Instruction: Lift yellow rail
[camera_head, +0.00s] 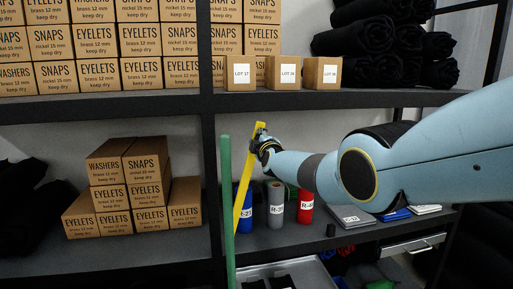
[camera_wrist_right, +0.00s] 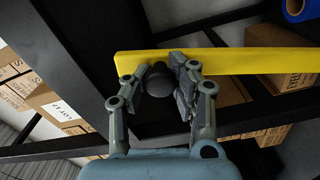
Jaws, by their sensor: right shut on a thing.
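The yellow rail (camera_head: 244,190) is a long flat bar that stands steeply tilted in front of the lower shelf, its top leaning right. It crosses the right wrist view (camera_wrist_right: 222,62) from side to side. My right gripper (camera_head: 264,147) is at the rail's upper end. In the right wrist view its two fingers (camera_wrist_right: 168,85) are closed around a dark round knob (camera_wrist_right: 222,90) in front of the rail's face, and the fingertips reach the rail. How the knob joins the rail is hidden. My left gripper is not in view.
A green upright bar (camera_head: 227,215) stands just left of the rail. Behind are a dark shelf post (camera_head: 208,130) and the upper shelf edge (camera_head: 120,108). Labelled rolls, such as a red one (camera_head: 306,207), stand on the lower shelf. Boxes (camera_head: 147,160) are stacked at left.

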